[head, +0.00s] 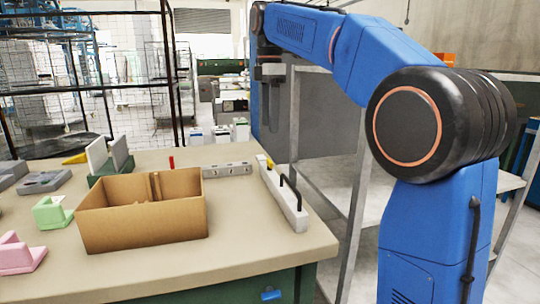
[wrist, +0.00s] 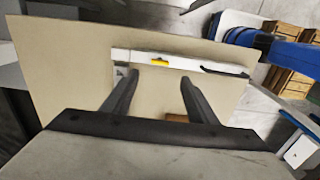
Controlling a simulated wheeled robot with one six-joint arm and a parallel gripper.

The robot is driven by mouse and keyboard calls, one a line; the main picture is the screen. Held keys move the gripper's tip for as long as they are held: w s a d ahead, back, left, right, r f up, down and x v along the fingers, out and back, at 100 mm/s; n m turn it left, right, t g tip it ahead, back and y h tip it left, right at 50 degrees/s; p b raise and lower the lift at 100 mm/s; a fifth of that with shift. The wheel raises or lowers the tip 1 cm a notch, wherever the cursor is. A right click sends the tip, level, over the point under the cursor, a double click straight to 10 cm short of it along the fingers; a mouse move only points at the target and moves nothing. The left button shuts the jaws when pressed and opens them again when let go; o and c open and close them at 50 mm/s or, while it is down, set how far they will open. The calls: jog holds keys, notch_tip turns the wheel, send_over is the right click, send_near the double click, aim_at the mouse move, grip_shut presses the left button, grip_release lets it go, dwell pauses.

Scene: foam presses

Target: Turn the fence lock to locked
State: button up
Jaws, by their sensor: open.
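The fence is a long pale bar (head: 282,196) lying along the right side of the table in the head view; it also runs across the upper middle of the wrist view (wrist: 200,64). A small yellow piece, apparently the lock (wrist: 160,62), sits on the bar, and it shows small in the head view (head: 270,163). A black handle (wrist: 225,70) is on the bar to its right. My gripper (wrist: 156,77) is open and empty, its fingers pointing toward the bar on either side of the yellow piece. Contact cannot be judged.
A cardboard box (head: 143,228) stands on the table (head: 238,240). Behind it are a grey bar with holes (head: 227,169) and a small red piece (head: 171,162). Green (head: 51,213) and pink (head: 18,256) parts lie at left. Metal shelving (head: 340,150) stands right of the table.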

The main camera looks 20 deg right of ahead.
aim_at(270, 160)
notch_tip(270, 160, down, 11)
jog(key=shift+r, duration=0.1)
dwell(0.3)
jog(key=c, duration=1.1)
